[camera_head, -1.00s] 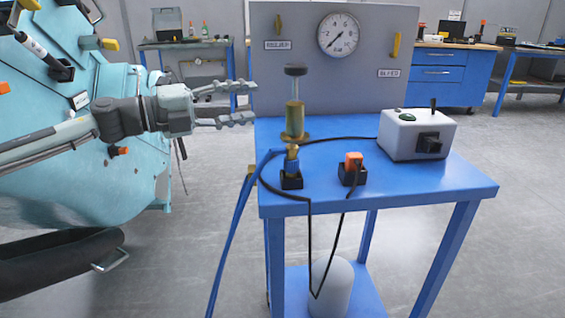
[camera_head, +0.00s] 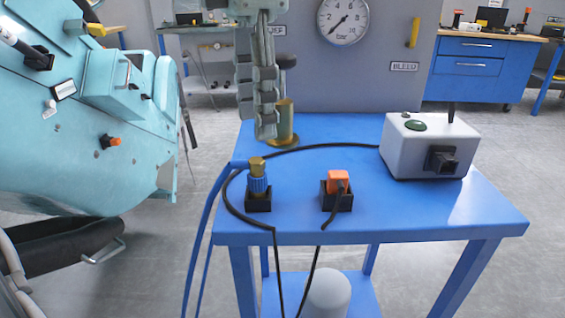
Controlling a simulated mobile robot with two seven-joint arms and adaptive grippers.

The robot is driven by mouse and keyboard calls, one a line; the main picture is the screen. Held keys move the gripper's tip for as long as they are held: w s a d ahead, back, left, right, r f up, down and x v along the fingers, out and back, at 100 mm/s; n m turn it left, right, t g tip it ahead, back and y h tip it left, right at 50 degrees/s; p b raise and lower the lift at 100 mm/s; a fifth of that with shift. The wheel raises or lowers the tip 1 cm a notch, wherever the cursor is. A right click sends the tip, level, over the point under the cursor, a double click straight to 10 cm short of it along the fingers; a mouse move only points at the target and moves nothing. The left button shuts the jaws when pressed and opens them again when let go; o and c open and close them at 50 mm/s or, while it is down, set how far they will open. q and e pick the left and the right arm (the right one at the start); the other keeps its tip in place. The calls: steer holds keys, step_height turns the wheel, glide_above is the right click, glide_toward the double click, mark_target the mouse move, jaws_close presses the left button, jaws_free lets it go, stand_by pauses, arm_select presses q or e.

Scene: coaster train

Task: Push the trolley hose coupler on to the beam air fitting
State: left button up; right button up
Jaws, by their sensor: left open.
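The hose coupler (camera_head: 259,182) is blue with a brass top and stands upright in a small black holder at the trolley top's left front. A blue hose runs from it over the left edge. My left gripper (camera_head: 260,122) is open and empty, fingers pointing down, above and behind the coupler and apart from it. It partly hides a brass cylinder (camera_head: 286,122). The teal beam (camera_head: 60,140) is at the left, with a small orange-tipped part (camera_head: 110,142) on its side. I cannot tell which part is the air fitting. My right gripper is out of view.
The blue trolley (camera_head: 420,210) carries an orange plug (camera_head: 338,182) in a black holder, a white box (camera_head: 420,147) and a gauge panel (camera_head: 380,90). A black cable curves across the top. The trolley's right front is clear.

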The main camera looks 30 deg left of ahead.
mark_target(254, 161)
arm_select(q)
steer(key=shift+w+f, duration=0.15)
steer(key=shift+f, duration=0.2)
steer(key=f, duration=0.4)
steer(key=s+f, duration=0.1)
steer(key=f, duration=0.1)
steer(key=shift+a+f, duration=0.1)
steer(key=shift+a, duration=0.1)
steer(key=shift+f, duration=0.4)
jaws_close()
